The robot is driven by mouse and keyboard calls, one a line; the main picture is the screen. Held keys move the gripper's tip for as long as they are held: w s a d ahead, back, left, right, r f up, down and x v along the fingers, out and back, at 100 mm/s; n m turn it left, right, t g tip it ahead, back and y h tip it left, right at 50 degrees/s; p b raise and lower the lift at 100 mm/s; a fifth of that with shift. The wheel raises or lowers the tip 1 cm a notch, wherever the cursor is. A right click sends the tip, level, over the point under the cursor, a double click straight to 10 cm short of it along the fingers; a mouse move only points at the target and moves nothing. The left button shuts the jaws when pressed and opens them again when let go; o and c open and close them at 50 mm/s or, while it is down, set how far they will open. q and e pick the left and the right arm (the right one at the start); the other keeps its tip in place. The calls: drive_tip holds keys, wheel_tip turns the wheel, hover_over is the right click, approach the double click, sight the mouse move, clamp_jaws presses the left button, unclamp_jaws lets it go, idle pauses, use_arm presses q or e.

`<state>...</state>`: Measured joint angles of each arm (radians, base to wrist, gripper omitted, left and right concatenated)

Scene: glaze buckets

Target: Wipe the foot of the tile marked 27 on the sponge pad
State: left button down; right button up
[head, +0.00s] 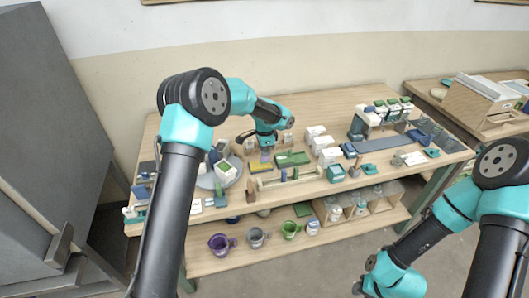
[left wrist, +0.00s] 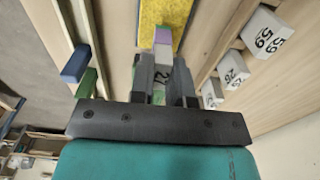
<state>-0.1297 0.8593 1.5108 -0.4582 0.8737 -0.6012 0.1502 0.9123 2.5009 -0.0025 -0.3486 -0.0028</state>
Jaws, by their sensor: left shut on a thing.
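My left gripper (head: 266,147) is shut on a tile (head: 265,156), above the table by the yellow sponge pad (head: 261,168). In the left wrist view the tile (left wrist: 162,50) sits between the fingers (left wrist: 163,75); its far end is purple and white, and a partly hidden number starting with 2 shows on it. The purple end overlaps the sponge pad (left wrist: 180,12) in that view; I cannot tell whether it touches. My right gripper (head: 368,284) is low at the lower right, away from the table, its fingers unclear.
White numbered blocks (left wrist: 265,32) stand in a row on the right in the left wrist view. A round grey plate (head: 207,181) with tiles is at left. Cups (head: 256,237) stand on the lower shelf.

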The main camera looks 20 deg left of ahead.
use_arm(q)
drive_tip(key=shift+r, duration=2.45)
